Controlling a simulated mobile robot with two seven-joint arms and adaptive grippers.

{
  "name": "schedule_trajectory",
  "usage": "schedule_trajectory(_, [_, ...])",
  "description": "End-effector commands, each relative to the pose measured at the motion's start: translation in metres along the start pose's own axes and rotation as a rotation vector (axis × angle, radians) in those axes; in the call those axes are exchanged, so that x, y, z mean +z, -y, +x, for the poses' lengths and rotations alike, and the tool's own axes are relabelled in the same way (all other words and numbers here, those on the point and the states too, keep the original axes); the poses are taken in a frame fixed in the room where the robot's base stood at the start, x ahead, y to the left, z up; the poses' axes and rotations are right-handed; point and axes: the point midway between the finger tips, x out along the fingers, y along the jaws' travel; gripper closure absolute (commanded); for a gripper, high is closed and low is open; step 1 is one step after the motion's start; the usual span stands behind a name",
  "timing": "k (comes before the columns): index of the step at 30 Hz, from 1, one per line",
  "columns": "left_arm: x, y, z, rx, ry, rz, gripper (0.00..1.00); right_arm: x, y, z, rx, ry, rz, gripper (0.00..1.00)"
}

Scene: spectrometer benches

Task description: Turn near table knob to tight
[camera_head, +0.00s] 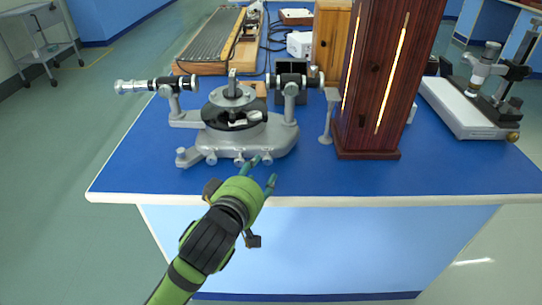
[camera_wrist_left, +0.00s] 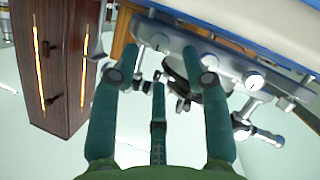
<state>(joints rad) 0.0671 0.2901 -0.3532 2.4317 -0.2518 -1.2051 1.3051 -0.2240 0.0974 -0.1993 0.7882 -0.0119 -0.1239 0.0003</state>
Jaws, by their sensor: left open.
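A grey spectrometer (camera_head: 236,120) stands on the blue bench, with a round prism table (camera_head: 232,97) in its middle. Several small silver knobs line the front of its base, one at the front middle (camera_head: 240,160) and one at the front left (camera_head: 211,158). I cannot tell which is the near table knob. My left gripper (camera_head: 264,171) is at the bench's front edge, just in front of the base's right part, fingers open and empty. In the left wrist view the open fingers (camera_wrist_left: 160,80) point at the spectrometer, and pale round knobs (camera_wrist_left: 252,80) show beyond them.
A tall dark wooden lamp housing (camera_head: 370,80) with glowing slits stands right of the spectrometer. A microscope-like instrument (camera_head: 475,95) is at the far right. A wooden grating box (camera_head: 210,45) lies behind. The bench's front left corner is clear.

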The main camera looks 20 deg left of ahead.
Motion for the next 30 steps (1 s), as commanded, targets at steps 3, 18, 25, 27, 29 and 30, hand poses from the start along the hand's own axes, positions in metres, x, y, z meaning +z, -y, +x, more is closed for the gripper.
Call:
schedule_trajectory(3, [0.000, 0.000, 0.014, -0.001, 0.000, 0.002, 0.54, 0.000, 0.000, 0.001, 0.000, -0.002, -0.001, 0.60])
schedule_trajectory(18, [0.000, 0.000, 0.068, -0.001, 0.001, 0.001, 0.54, -0.008, -0.002, 0.004, 0.002, -0.021, -0.001, 0.60])
schedule_trajectory(25, [0.000, 0.000, 0.068, -0.001, 0.001, 0.001, 0.62, -0.008, -0.002, 0.004, 0.002, -0.022, -0.001, 0.60])
schedule_trajectory(27, [0.000, 0.000, 0.068, -0.001, 0.001, 0.001, 0.90, -0.008, -0.002, 0.004, 0.002, -0.022, -0.001, 0.60])
schedule_trajectory(29, [0.001, 0.000, 0.068, -0.001, 0.002, 0.001, 1.00, -0.008, -0.002, 0.004, 0.002, -0.022, -0.001, 0.60])
schedule_trajectory(30, [0.001, 0.001, 0.068, -0.001, 0.002, 0.001, 1.00, -0.008, -0.002, 0.004, 0.002, -0.022, -0.001, 0.60])
